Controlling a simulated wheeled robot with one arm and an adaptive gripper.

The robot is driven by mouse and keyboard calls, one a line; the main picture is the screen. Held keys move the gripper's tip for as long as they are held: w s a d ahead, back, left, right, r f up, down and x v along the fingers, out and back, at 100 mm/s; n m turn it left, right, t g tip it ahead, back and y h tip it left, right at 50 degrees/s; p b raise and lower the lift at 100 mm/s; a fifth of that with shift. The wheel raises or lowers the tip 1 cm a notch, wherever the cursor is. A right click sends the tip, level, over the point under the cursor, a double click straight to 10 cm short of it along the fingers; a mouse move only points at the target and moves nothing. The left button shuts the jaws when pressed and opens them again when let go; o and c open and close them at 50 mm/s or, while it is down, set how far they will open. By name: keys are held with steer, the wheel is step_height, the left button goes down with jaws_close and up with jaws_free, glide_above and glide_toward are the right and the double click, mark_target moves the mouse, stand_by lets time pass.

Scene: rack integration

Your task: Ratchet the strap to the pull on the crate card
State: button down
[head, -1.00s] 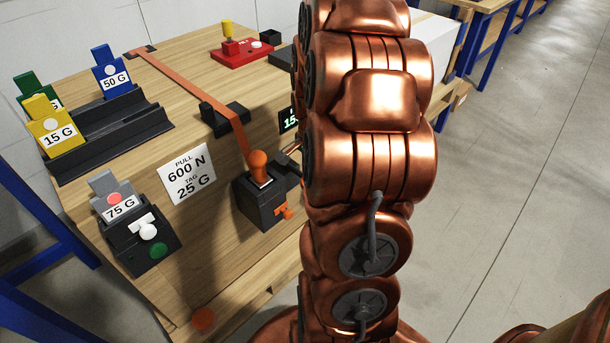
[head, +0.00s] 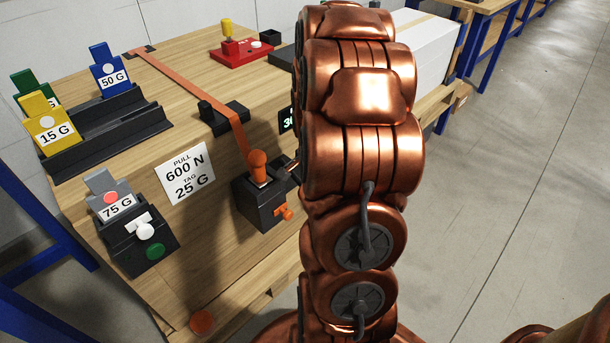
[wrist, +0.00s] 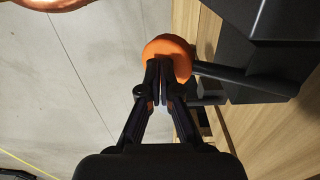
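The crate card (head: 185,172) reads PULL 600 N, TAG 25 G. In the wrist view my gripper (wrist: 159,80) has its fingers together, tips against an orange knob (wrist: 170,48) on a dark lever. The knob sticks out past the tips. In the head view my arm mostly hides the gripper. A display (head: 286,120) is partly hidden; it seems to start with 30.
A black rack (head: 110,130) at left holds yellow 15 G, blue 50 G and green tags. A grey 75 G tag (head: 110,195) sits in a black device with a green button. A red device (head: 240,52) stands at the back. Open floor lies right.

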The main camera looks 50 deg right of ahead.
steer(key=shift+r+p, duration=0.95)
steer(key=shift+r, duration=1.75)
steer(key=shift+f, duration=0.15)
